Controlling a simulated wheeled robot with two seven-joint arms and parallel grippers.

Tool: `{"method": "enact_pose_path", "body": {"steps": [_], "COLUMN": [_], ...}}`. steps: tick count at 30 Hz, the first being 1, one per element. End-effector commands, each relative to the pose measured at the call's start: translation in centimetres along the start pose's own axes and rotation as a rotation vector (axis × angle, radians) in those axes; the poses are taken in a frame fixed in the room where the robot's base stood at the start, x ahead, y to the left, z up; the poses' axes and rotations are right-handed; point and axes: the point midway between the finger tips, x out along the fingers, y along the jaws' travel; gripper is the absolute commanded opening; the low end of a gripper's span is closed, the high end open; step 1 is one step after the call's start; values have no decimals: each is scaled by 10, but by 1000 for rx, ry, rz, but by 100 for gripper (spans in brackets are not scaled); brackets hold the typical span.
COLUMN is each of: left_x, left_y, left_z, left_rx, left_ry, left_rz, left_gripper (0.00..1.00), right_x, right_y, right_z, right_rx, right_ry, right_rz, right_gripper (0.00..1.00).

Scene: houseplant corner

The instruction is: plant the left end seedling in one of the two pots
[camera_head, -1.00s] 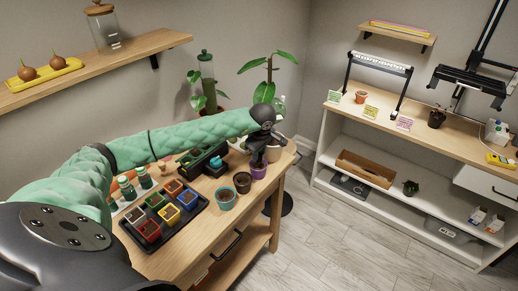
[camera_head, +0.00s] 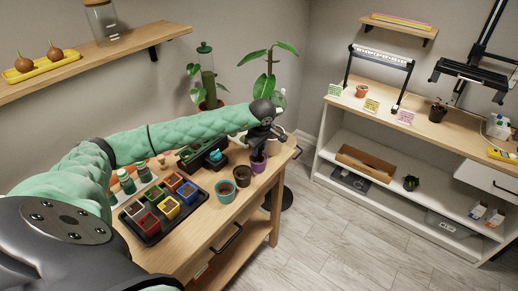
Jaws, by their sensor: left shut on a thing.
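My left gripper (camera_head: 262,146) is over the far right corner of the wooden table, just above the purple pot (camera_head: 258,165). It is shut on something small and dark. The gripper hides most of that thing, and I cannot tell whether it touches the soil. A dark brown pot (camera_head: 242,176) and a teal pot (camera_head: 225,192) stand in a row nearer to me, both showing dark soil. A dark seedling holder (camera_head: 199,158) with green in it lies behind them, partly hidden by my left arm. My right gripper is out of view.
A black tray (camera_head: 153,240) of coloured square pots fills the table's near left. Green bottles (camera_head: 126,183) stand behind it. Larger potted plants (camera_head: 264,85) stand at the back. The table's front edge strip (camera_head: 215,225) is bare.

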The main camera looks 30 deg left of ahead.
Motion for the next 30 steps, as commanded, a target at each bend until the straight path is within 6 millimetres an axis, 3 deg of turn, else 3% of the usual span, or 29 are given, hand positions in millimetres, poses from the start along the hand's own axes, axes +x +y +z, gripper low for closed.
{"method": "enact_pose_path", "body": {"steps": [30], "left_x": [1], "left_y": [-1], "left_z": [0], "left_rx": [-1], "left_ry": [0], "left_rz": [-1], "left_gripper": [6], "right_x": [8], "right_y": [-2], "right_z": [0], "right_rx": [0], "right_ry": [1], "right_rz": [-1], "right_gripper": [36]}}
